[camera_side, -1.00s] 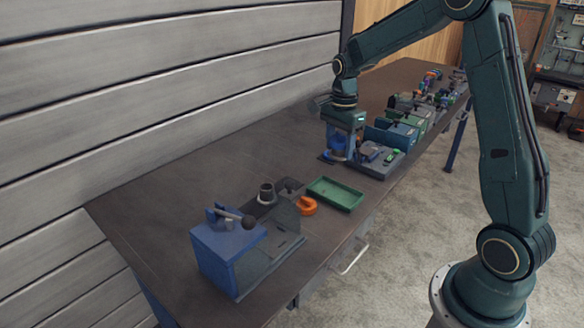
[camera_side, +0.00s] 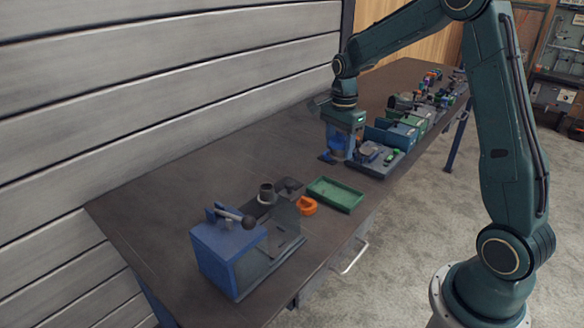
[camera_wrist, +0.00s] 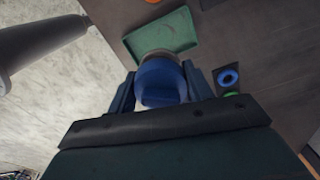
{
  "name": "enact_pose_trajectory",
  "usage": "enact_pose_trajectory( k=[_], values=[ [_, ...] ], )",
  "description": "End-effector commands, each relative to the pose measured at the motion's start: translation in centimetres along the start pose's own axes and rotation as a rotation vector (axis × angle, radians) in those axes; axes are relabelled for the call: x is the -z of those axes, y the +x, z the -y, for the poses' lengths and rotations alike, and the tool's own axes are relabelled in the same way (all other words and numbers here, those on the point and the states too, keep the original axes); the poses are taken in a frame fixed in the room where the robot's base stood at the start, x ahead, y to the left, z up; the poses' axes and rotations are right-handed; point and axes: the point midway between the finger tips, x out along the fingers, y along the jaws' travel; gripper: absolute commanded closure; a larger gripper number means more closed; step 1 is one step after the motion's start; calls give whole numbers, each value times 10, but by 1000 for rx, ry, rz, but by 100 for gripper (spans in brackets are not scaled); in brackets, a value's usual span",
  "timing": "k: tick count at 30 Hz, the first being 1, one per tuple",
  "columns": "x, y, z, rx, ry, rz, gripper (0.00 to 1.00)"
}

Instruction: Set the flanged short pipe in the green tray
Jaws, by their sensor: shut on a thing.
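The green tray (camera_side: 335,194) is a shallow rectangular tray on the bench near its front edge, empty in the side view. It also shows in the wrist view (camera_wrist: 162,38), beyond the fingertips. My gripper (camera_side: 338,152) points down at the bench, behind and to the right of the tray. In the wrist view my gripper (camera_wrist: 160,85) is shut on a blue round piece with a paler rim, which I take for the flanged short pipe (camera_wrist: 162,82). The fingers cover its sides. I cannot tell whether it touches the bench.
An orange part (camera_side: 306,206) lies left of the tray. Blue and green fixtures (camera_side: 400,136) crowd the bench right of my gripper. The bench's left rear is clear.

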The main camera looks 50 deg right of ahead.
Motion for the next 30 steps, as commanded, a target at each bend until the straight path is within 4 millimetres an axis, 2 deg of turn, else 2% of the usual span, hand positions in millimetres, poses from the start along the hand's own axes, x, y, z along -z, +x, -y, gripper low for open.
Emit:
enact_pose_trajectory(
  k=[30],
  values=[
    [0, 24, 0, 1, 0, 0, 76]
  ],
)
